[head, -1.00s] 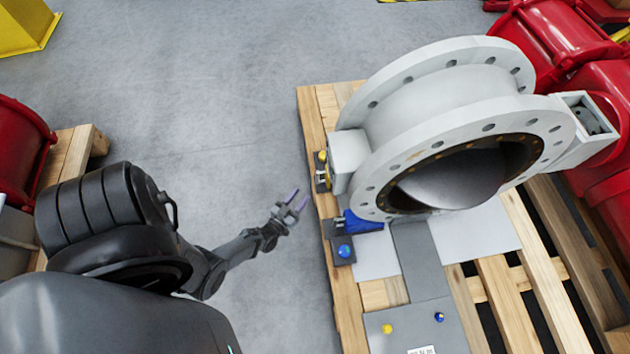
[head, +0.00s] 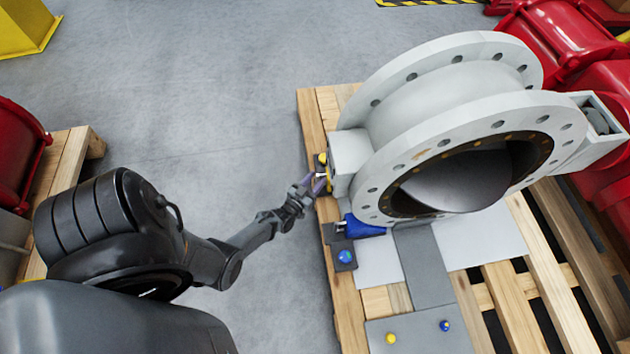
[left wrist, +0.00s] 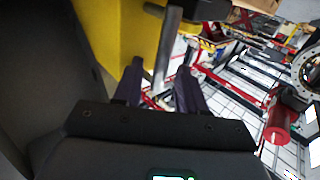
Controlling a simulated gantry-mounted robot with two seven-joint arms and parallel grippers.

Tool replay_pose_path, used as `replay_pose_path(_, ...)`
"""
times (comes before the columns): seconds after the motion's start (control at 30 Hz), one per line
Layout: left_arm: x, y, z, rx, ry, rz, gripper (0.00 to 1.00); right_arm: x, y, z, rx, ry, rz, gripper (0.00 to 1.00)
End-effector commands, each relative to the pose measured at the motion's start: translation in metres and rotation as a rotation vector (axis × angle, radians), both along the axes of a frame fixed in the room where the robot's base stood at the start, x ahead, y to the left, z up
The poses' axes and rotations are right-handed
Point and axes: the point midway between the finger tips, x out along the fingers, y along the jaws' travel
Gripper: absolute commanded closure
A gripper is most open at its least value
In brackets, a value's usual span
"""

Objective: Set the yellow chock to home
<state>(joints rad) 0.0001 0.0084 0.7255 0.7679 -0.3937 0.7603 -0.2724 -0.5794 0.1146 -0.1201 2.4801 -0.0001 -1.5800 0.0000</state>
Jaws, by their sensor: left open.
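The yellow chock (head: 329,184) is mostly hidden; a small part shows at the left side of the valve's grey block, beside a yellow knob (head: 323,158). In the left wrist view, a large yellow surface that looks like the chock (left wrist: 118,30) fills the upper left. A grey metal bar (left wrist: 166,52) stands between my fingertips there. My left gripper (head: 318,185) is open, with its fingers at the chock on the pallet's left edge; it also shows in the left wrist view (left wrist: 158,85). I cannot tell whether the fingers touch the bar. My right gripper is not in view.
A blue chock (head: 366,229) and a blue knob (head: 346,256) sit just in front of my gripper. The large grey valve (head: 450,130) stands on the wooden pallet (head: 345,300). A grey plate (head: 425,340) carries small yellow and blue knobs.

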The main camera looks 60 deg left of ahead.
Motion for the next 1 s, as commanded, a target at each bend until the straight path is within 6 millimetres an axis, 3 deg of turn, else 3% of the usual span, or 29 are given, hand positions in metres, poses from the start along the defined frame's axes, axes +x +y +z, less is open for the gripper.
replay_pose_path(0.1, 0.000, 0.000, 0.000, 0.000, 0.000, 0.000, 0.61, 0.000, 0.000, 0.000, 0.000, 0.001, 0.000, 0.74)
replay_pose_path(0.37, 0.000, 0.000, 0.000, 0.000, 0.000, 0.000, 1.00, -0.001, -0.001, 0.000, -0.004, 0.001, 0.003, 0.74)
replay_pose_path(0.7, 0.001, -0.001, 0.000, 0.000, 0.000, 0.000, 1.00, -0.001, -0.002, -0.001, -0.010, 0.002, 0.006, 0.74)
replay_pose_path(1.0, 0.034, -0.013, -0.001, -0.003, 0.003, -0.002, 1.00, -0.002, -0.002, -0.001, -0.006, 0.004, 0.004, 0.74)
